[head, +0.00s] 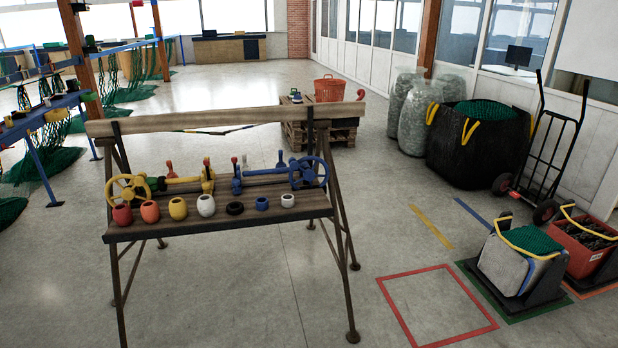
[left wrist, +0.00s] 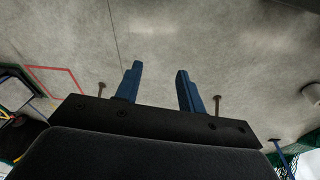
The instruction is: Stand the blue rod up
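A wooden stand (head: 220,192) in the head view carries blue and yellow fittings on its shelf. A thin blue bar (head: 266,172) lies roughly level there, between an upright blue piece (head: 236,178) and a blue handwheel (head: 308,173). Another short blue lever (head: 280,160) stands up near it. I cannot tell for certain which of these is the blue rod. My left gripper (left wrist: 160,70) shows only in the left wrist view, its blue fingers apart with nothing between them, over bare floor. My right gripper is in no view.
Several small coloured pots (head: 178,208) line the shelf's front edge. A yellow handwheel (head: 128,188) is at its left. A red floor square (head: 437,305) and a grey bin (head: 505,262) lie to the right. Floor around the stand is mostly clear.

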